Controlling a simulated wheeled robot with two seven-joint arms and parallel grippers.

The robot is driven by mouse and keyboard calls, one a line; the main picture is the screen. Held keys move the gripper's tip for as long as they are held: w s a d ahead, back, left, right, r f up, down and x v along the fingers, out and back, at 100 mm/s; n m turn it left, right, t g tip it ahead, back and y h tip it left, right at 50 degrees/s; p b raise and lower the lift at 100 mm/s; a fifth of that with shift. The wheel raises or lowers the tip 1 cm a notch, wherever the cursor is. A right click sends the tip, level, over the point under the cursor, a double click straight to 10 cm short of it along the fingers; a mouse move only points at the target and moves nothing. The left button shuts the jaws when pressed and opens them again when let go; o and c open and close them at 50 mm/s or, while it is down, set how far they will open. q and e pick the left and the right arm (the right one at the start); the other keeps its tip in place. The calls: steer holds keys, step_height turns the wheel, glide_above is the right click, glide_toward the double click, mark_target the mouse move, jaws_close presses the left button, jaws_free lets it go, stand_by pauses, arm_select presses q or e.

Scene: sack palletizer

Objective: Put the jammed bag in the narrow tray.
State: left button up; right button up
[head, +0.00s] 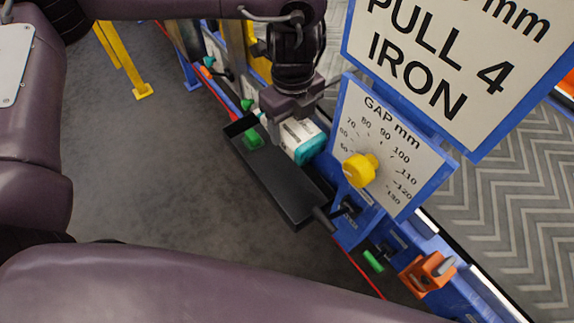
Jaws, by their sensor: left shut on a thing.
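A white bag with a teal end and small printed text (303,141) is at the upper middle of the head view. My left gripper (286,119) is shut on it from above, and the wrist hides part of its top. The long, narrow black tray (270,174) runs diagonally below and to the left of the bag. The bag overlaps the tray's right edge in the picture; I cannot tell whether it touches the tray. My right gripper is not in view.
A blue frame carries a gap dial with a yellow knob (359,169) and a "PULL 4 IRON" sign (452,62). A green block (253,139) is at the tray's far end. An orange clamp (428,273) sits lower right. Grey floor (150,170) is clear on the left.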

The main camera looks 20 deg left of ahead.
arm_select(q)
steer(key=f+b, duration=0.2)
steer(key=f, duration=0.7)
steer(key=f+b, duration=0.2)
steer(key=f, duration=0.7)
steer(key=shift+s+f+b, duration=0.2)
steer(key=shift+f+b, duration=0.15)
steer(key=shift+f, duration=0.05)
steer(key=shift+w+f, duration=0.1)
steer(key=shift+f, duration=0.4)
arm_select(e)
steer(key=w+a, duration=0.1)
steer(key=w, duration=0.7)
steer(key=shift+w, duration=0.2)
